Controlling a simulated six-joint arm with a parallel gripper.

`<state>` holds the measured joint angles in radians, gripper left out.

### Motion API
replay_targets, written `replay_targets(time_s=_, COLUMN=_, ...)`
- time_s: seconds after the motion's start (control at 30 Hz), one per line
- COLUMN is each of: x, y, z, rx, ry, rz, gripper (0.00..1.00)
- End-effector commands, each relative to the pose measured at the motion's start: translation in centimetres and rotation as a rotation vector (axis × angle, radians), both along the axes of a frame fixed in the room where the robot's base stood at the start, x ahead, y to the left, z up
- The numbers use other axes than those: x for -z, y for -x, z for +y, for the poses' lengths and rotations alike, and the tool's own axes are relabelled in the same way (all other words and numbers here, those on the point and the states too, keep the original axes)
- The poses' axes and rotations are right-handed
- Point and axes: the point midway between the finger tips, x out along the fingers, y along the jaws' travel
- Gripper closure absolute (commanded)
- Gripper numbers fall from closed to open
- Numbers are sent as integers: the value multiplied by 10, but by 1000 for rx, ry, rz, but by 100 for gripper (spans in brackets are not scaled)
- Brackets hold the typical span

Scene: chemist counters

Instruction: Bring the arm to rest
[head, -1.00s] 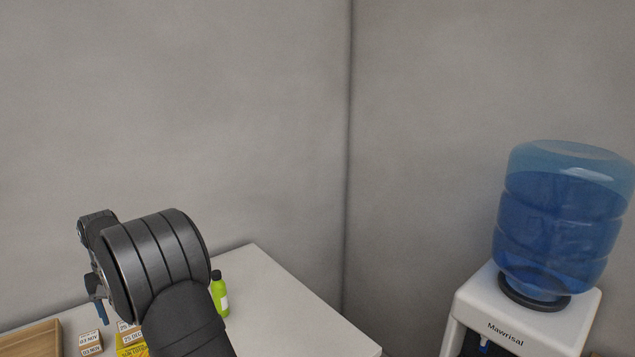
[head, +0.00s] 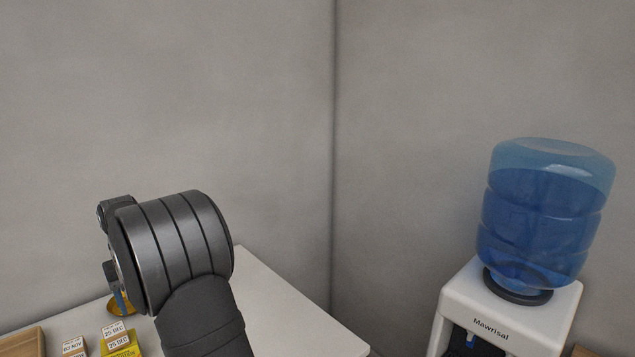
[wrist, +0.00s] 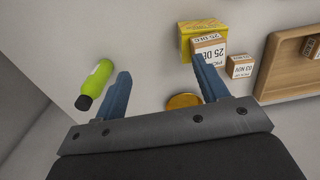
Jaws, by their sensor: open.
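My gripper (wrist: 163,92) is open in the wrist view, with its two blue fingers apart and nothing held between them. Bare white counter shows between the fingers. In the head view my dark arm rises over the counter, and only a small blue part of my gripper (head: 119,301) shows at its left. A green bottle with a black cap (wrist: 95,84) is left of the left finger in the wrist view; the arm hides it in the head view. A round amber-coloured item (wrist: 184,101) lies close to the right finger.
Small dated boxes (head: 115,332), a yellow box (head: 122,348) and a wooden tray (head: 25,344) are on the white counter (head: 285,310). A water dispenser (head: 478,322) with a blue bottle (head: 540,220) stands at the right. The counter's right part is clear.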

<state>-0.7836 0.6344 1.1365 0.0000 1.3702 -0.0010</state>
Motion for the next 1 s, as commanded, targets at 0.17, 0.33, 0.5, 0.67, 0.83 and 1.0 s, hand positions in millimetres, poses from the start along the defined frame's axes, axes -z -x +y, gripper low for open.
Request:
replay_targets(time_s=0.17, x=-19, y=-11, z=-30, rx=3, ry=0, rz=0, gripper=33)
replay_targets(time_s=0.33, x=-16, y=-1, z=-58, rx=-1, ry=1, rz=1, gripper=33)
replay_targets(time_s=0.5, x=-10, y=11, z=-85, rx=-3, ry=1, rz=1, gripper=33)
replay_targets(time_s=0.67, x=-4, y=23, z=-110, rx=-5, ry=1, rz=1, gripper=33)
replay_targets(time_s=0.83, x=4, y=39, z=-137, rx=-7, ry=1, rz=1, gripper=33)
replay_targets(time_s=1.0, x=13, y=56, z=-163, rx=-9, ry=1, rz=1, gripper=33)
